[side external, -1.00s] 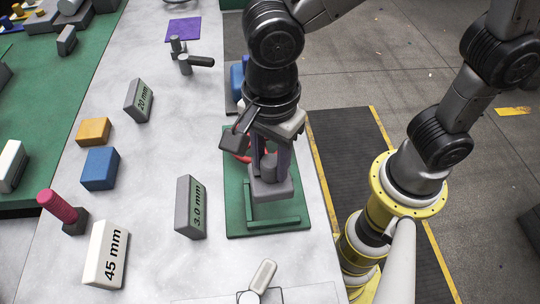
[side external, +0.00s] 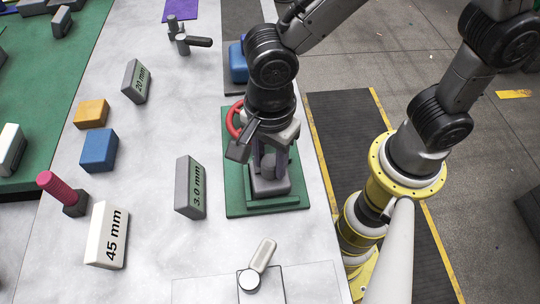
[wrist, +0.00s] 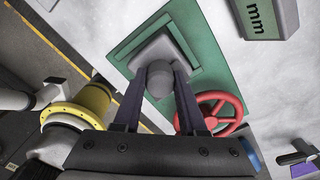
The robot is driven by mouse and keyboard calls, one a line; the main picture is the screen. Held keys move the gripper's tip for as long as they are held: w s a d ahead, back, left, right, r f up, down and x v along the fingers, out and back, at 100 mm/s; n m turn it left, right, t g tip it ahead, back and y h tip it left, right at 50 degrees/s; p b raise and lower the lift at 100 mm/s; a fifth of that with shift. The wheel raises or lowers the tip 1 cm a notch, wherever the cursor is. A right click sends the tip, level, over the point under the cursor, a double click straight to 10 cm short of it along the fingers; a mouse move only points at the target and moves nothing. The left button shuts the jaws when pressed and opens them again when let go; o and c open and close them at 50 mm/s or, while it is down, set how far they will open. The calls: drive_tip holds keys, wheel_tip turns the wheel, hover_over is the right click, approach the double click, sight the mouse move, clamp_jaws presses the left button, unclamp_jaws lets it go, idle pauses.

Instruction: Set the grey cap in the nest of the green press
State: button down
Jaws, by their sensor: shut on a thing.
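The grey cap, a square block with a round knob on top, shows in the side view (side external: 270,187) and in the wrist view (wrist: 168,49). My gripper (side external: 268,162) is shut on its knob; the dark fingers flank the knob in the wrist view (wrist: 160,80). The green press (side external: 234,203) is a flat green plate with a raised green frame and a red handwheel (side external: 230,122). The cap is over the framed nest (side external: 276,204), whose edges show around it. The cap hides the nest floor, so I cannot tell whether it is seated or just above.
A grey 3.0 mm block (side external: 190,187) stands left of the press, with a white 45 mm block (side external: 107,236) further left. A lever fixture (side external: 257,268) is at the near edge. Blue (side external: 99,150) and orange (side external: 92,114) blocks are far left.

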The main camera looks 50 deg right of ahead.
sight(270, 160)
drive_tip(key=shift+f, duration=0.45)
idle(0.5)
drive_tip(key=shift+c, duration=1.9)
unclamp_jaws()
wheel_tip(270, 160, up, 14)
drive_tip(key=shift+f, duration=0.15)
